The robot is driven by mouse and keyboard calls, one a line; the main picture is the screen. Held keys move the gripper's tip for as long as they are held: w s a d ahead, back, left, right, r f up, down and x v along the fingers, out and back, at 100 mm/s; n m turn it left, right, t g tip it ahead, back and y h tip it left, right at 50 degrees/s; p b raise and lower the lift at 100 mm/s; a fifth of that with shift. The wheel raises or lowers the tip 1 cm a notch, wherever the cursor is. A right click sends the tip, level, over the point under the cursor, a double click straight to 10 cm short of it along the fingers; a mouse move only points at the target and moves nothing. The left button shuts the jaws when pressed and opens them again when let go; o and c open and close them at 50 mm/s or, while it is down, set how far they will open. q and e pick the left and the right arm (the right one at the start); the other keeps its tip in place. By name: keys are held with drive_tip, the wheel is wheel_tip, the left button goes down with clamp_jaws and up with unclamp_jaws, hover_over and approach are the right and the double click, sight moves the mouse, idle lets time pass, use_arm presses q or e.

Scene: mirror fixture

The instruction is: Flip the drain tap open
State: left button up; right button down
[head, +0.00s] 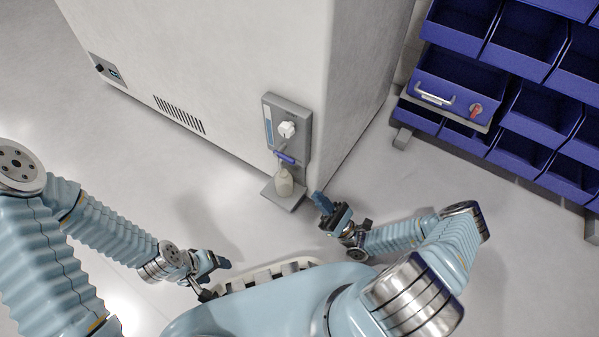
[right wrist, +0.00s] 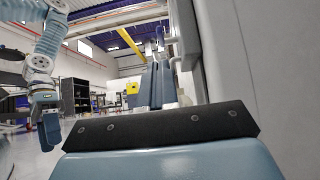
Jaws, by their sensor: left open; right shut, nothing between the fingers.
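The drain tap is on a grey panel (head: 269,117) on the front of a white cabinet, near its right corner. It has a white knob (head: 287,129) and a blue lever (head: 285,158) below it, which looks to lie crosswise. A pale bottle (head: 283,183) stands under the lever on a small grey ledge (head: 287,203). My right gripper (head: 322,203) is shut and empty, right of the ledge and apart from the tap. My left gripper (head: 216,278) is open and empty, lower left of the tap. It also shows in the right wrist view (right wrist: 46,122).
The white cabinet (head: 220,60) fills the upper middle, with a vent (head: 180,115) and a small display (head: 107,70). Floor between is clear.

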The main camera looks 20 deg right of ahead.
drive_tip(key=shift+a+r, duration=0.1)
approach(284, 157)
drive_tip(key=x, duration=0.4)
idle(0.5)
